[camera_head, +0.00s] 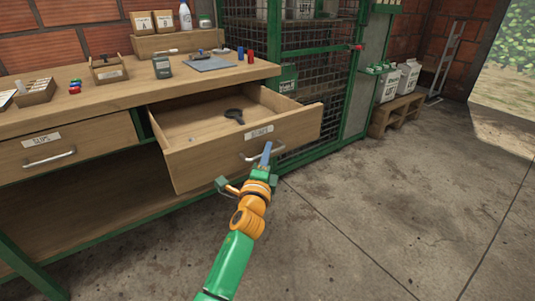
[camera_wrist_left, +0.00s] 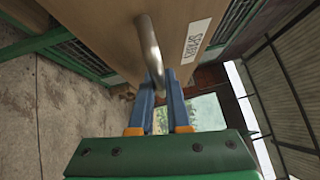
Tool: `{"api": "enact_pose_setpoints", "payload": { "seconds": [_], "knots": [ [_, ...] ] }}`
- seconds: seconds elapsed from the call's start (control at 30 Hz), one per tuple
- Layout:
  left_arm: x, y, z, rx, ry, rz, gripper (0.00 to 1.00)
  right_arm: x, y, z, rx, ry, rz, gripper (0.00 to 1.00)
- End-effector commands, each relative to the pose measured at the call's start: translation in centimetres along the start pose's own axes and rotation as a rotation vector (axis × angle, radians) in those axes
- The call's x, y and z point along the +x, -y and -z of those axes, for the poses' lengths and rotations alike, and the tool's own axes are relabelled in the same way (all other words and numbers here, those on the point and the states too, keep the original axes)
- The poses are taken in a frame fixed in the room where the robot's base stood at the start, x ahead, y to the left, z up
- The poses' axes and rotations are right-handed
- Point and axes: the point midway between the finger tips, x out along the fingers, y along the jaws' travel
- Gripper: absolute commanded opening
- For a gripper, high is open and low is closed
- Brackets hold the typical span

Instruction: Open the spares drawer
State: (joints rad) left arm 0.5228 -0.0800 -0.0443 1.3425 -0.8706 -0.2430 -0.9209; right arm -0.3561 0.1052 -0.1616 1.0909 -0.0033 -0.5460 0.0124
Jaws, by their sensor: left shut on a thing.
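The spares drawer (camera_head: 207,160) is pulled well out from under the bench, and its inside shows. My left gripper (camera_head: 266,152) is at this handle. In the left wrist view the blue fingers of my left gripper (camera_wrist_left: 160,100) are shut around the handle (camera_wrist_left: 150,48), next to the drawer front (camera_wrist_left: 110,30) with its label (camera_wrist_left: 196,38). My right gripper is not in view.
A second drawer (camera_head: 100,150), labelled and shut, is at left. The bench top (camera_head: 125,90) bears boxes, a grey pad (camera_head: 210,63) and a bottle (camera_head: 185,17). A green mesh cage (camera_head: 310,75) stands close behind the drawer. The concrete floor at right is clear.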

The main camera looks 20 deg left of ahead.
Motion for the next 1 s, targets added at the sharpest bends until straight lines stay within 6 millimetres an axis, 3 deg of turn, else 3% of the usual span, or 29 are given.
{"api": "enact_pose_setpoints", "payload": {
  "seconds": [0.43, 0.47, 0.57, 0.87, 1.0],
  "knots": [
    [0.0, 0.0, 0.0, 0.0, 0.0, 0.001, 0.0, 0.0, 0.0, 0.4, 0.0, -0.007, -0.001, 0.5],
    [0.0, 0.0, 0.0, 0.0, 0.0, 0.001, 0.2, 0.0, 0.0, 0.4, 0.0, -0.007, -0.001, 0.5],
    [0.0, 0.0, 0.0, 0.0, 0.0, 0.001, 0.45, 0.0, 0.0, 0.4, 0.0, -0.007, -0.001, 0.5],
    [-0.1, 0.1, 0.0, 0.0, 0.0, 0.001, 0.45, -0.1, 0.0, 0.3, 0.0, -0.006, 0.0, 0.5],
    [-1.6, 0.2, -0.1, 0.0, 0.0, -0.002, 0.45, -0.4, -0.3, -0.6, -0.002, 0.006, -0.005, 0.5]
  ]
}}
